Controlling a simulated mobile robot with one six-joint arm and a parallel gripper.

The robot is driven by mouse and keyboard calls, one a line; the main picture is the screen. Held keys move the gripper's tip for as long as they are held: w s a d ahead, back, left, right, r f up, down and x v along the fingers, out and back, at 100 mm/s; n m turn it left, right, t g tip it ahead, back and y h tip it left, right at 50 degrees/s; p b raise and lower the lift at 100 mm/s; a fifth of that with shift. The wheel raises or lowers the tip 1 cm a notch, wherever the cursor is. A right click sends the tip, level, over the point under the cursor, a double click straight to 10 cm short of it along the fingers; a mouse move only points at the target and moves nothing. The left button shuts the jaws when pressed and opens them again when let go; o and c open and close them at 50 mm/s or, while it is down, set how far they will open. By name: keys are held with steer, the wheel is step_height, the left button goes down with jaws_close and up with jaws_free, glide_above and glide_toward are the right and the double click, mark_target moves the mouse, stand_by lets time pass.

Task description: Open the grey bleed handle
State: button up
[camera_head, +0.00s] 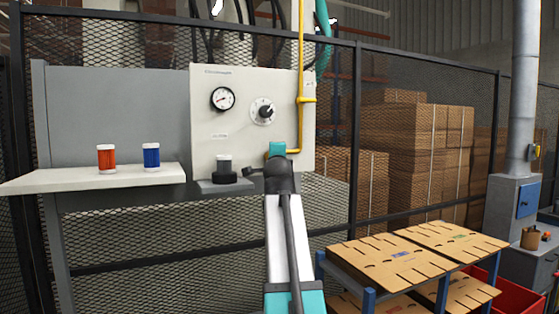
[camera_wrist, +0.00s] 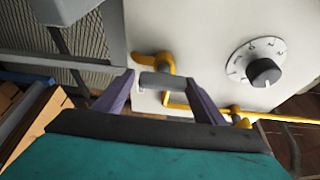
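The grey bleed handle (camera_wrist: 162,84) shows in the wrist view as a short grey bar by the yellow pipe and its yellow valve fitting (camera_wrist: 160,63), in front of the pale panel. My gripper (camera_wrist: 160,78) has its two purple fingers spread apart, one on each side of the grey handle. The right fingertip looks very close to the handle; I cannot tell whether it touches. In the head view my arm reaches to the lower right of the panel (camera_head: 230,130) and hides the handle and the fingertips.
The panel carries a gauge (camera_head: 222,99) and a dial (camera_head: 264,111), which also shows in the wrist view (camera_wrist: 264,72). A shelf (camera_head: 100,180) holds red and blue containers. A rack with cardboard sheets (camera_head: 392,265) stands at right.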

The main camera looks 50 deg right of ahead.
steer(key=shift+o, duration=0.5)
steer(key=shift+r, duration=0.1)
steer(key=b+v, duration=0.5)
steer(key=v, duration=0.8)
steer(key=shift+s+a, duration=0.25)
steer(key=shift+s, duration=0.05)
